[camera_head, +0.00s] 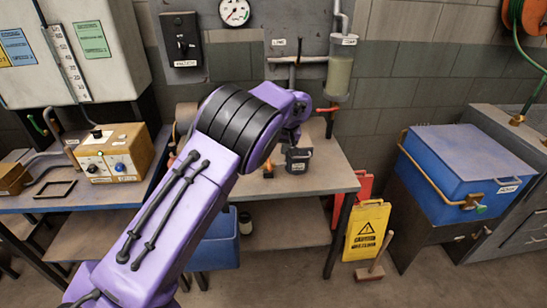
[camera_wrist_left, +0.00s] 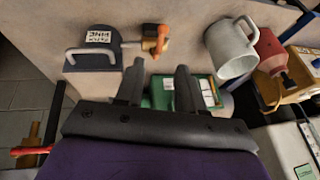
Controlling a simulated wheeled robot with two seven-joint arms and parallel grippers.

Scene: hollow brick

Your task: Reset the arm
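My left arm, purple with a black ribbed elbow, reaches in the camera_head view from the lower left over the middle workbench (camera_head: 325,180). My left gripper (camera_wrist_left: 158,85) has two dark fingers spread apart in the left wrist view, with no object clearly held between them. A green box (camera_wrist_left: 160,97) with a pale label shows behind and between the fingers. It is partly hidden by them, and I cannot tell how far below it lies. In the camera_head view the gripper (camera_head: 290,136) is small and partly hidden. My right gripper is in neither view.
The left wrist view shows a grey mug (camera_wrist_left: 232,48) and an orange fitting (camera_wrist_left: 155,40). A control box (camera_head: 112,153) is left, a blue chest (camera_head: 465,165) right, a yellow sign (camera_head: 366,232) on the floor.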

